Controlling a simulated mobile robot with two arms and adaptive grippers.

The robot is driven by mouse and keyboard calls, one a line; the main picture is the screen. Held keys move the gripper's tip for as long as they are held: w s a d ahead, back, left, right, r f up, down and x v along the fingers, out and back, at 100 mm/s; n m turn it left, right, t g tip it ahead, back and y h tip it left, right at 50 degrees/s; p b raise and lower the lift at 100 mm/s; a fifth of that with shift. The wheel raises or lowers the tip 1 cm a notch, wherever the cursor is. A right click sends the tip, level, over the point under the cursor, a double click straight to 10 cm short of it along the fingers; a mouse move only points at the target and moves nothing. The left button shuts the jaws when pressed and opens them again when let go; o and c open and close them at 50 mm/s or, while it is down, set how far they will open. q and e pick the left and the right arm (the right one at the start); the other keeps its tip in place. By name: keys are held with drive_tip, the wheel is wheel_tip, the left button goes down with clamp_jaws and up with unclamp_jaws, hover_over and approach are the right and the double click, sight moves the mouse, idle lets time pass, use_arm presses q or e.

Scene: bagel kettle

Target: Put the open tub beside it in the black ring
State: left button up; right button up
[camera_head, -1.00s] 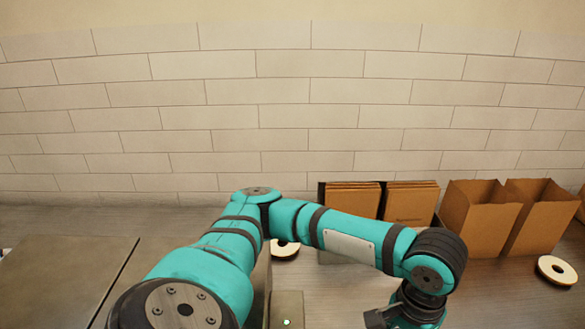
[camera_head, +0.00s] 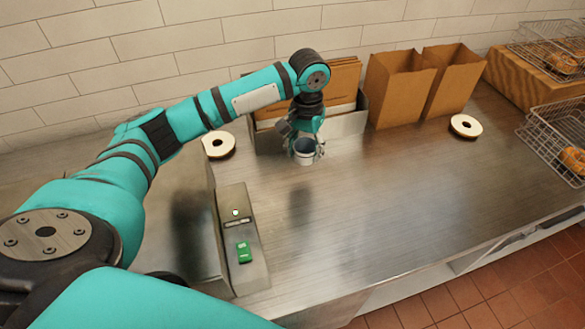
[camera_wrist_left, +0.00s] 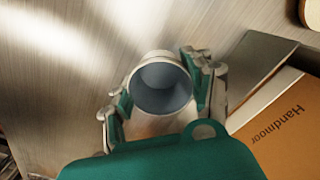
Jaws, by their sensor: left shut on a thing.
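The open tub (camera_head: 305,158) is a small pale cup with a blue-grey inside. My left gripper (camera_head: 306,146) is shut on it, a finger on each side. In the left wrist view the tub (camera_wrist_left: 161,88) is empty, its round mouth facing the camera. I cannot tell whether its base touches the counter. My right gripper is not in view.
A metal holder with brown folders (camera_head: 346,126) stands close behind the tub. Open paper bags (camera_head: 398,90) and wire baskets (camera_head: 556,140) are to the right. A metal box with a green switch (camera_head: 244,252) is front left. The counter's (camera_head: 375,205) middle is clear.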

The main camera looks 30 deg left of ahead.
sight(303, 177)
use_arm(q)
wheel_tip(303, 177, down, 7)
drive_tip(key=shift+f+p, duration=0.15)
drive_tip(key=shift+p, duration=0.35)
drive_tip(key=o, duration=0.8)
drive_tip(key=shift+f, duration=0.1)
drive_tip(key=shift+o, duration=0.2)
